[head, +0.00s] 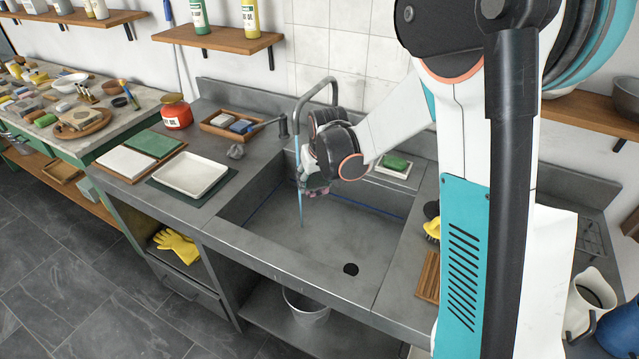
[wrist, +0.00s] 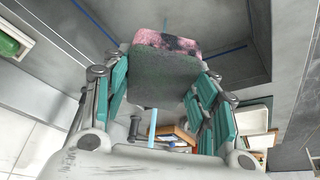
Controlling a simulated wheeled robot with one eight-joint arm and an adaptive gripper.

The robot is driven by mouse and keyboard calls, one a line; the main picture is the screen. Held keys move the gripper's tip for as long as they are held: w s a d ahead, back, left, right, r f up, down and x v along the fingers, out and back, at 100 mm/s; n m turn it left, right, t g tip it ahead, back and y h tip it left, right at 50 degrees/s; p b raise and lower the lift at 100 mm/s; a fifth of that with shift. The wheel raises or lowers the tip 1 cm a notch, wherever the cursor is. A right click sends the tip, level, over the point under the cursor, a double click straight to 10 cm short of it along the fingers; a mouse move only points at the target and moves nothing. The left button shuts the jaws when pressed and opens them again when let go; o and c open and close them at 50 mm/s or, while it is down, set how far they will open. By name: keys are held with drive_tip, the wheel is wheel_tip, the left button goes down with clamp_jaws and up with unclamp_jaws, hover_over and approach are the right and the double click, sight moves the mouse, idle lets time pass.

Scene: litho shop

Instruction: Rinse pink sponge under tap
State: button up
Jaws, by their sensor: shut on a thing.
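The sponge (wrist: 165,78) is pink with dark stains on one face and grey on the other. My gripper (wrist: 163,90) is shut on it, with the teal fingers at its two sides. In the head view my gripper (head: 315,184) is over the sink, and the sponge (head: 317,191) is mostly hidden. The tap (head: 331,80) is running. Its thin blue stream (head: 300,207) falls at the sponge's left edge and on into the basin. In the wrist view the stream (wrist: 152,130) shows on both sides of the sponge; I cannot tell how squarely it strikes.
The sink (head: 330,235) has a dark drain (head: 351,269). A white dish with a green block (head: 396,163) stands behind it. A white tray (head: 190,173) and a red jar (head: 175,112) are on the left counter. A yellow brush (head: 432,228) lies right of the sink.

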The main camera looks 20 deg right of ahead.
drive_tip(key=w+a+f+b, duration=0.1)
drive_tip(key=w, duration=0.6)
drive_tip(key=shift+w+a+f, duration=0.3)
drive_tip(key=shift+w, duration=0.05)
drive_tip(key=shift+d, duration=0.15)
idle(0.6)
drive_tip(key=shift+w+d, duration=0.15)
drive_tip(key=shift+d, duration=0.3)
drive_tip(key=shift+a, duration=0.15)
drive_tip(key=shift+a, duration=0.45)
drive_tip(key=shift+d+b, duration=0.15)
drive_tip(key=shift+b, duration=0.15)
drive_tip(key=shift+d, duration=0.45)
